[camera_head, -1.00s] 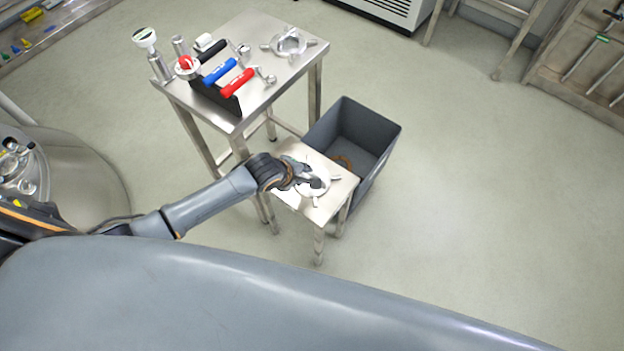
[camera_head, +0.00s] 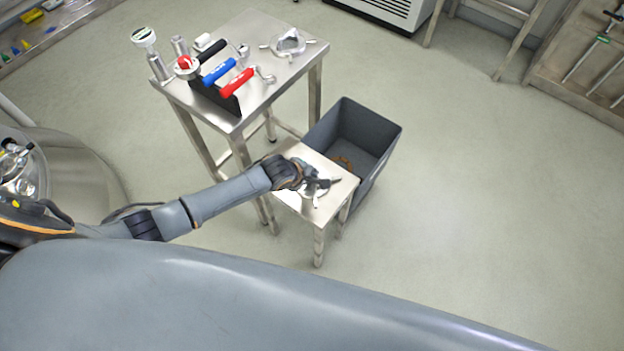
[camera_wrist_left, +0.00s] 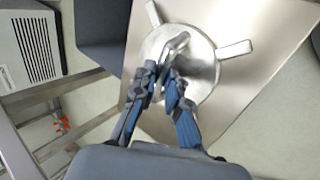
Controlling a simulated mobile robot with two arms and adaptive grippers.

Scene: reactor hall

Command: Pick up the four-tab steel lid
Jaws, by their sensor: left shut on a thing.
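A round steel lid (camera_head: 322,196) with flat tabs lies on the small low steel table. It also shows in the left wrist view (camera_wrist_left: 203,60), with a raised handle (camera_wrist_left: 177,43) at its middle. Two tabs show clearly there; the gripper hides other parts, so I cannot tell the full number. My left gripper (camera_head: 312,183) is over the lid, and in the left wrist view its fingers (camera_wrist_left: 165,84) are closed on the handle. The lid appears to rest on the table top. My right gripper is not in view.
A grey open bin (camera_head: 373,126) stands right behind the low table (camera_head: 288,198). A taller steel table (camera_head: 262,98) behind holds another tabbed steel part (camera_head: 289,43) and a black rack with coloured-handled tools (camera_head: 220,72). The floor to the right is clear.

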